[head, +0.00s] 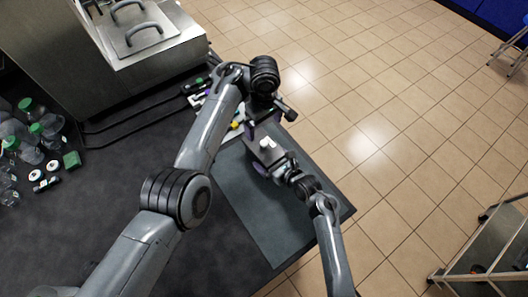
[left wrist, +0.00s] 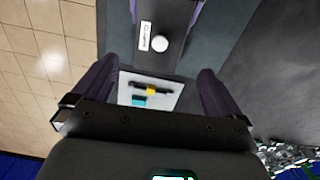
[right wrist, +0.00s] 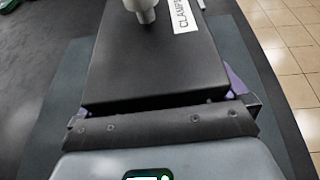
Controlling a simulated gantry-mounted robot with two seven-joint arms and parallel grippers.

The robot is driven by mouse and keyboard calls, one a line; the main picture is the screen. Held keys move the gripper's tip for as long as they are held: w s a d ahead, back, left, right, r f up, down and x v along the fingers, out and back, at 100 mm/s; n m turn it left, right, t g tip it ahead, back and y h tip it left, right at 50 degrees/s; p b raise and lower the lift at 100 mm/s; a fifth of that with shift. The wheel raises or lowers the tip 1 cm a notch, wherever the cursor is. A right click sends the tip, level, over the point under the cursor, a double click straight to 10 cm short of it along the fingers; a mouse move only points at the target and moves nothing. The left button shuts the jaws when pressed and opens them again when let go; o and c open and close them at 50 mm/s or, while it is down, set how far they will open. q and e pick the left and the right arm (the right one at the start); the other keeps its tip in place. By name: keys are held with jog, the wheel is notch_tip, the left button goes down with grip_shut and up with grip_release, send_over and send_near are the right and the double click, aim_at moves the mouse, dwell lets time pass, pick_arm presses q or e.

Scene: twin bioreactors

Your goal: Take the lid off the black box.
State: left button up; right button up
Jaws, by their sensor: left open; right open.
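The black box (right wrist: 160,65) carries a white label reading "CLAMPS" in part and a white knob (right wrist: 146,10) on its flat top. The lid appears to be on the box. The box also shows at the top of the left wrist view (left wrist: 165,62). My right gripper (head: 268,166) is open at the box's near end, its purple fingers at the box's two sides, partly hidden below the top. I cannot tell whether they touch it. My left gripper (head: 262,128) is open and empty, above and close to the box. Its fingers are spread wide, with the knob ahead of them.
A white sheet (left wrist: 172,90) with small yellow, black and teal items lies beside the box. A grey-green mat (head: 270,220) is mostly bare. Green-capped bottles (head: 30,130) stand at the left, a steel unit (head: 60,50) at the upper left. Tiled floor lies beyond the table edge.

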jog(key=c, duration=1.3)
pick_arm(q)
notch_tip(320, 180, up, 5)
send_over(264, 142)
jog(key=w+a, duration=0.1)
jog(key=w, duration=0.2)
jog(key=s+f, duration=0.1)
jog(key=f, duration=0.4)
jog(key=s+f, duration=0.1)
jog(key=f, duration=0.4)
jog(key=s+d+f, duration=0.1)
jog(key=f, duration=0.5)
jog(key=shift+r, duration=0.1)
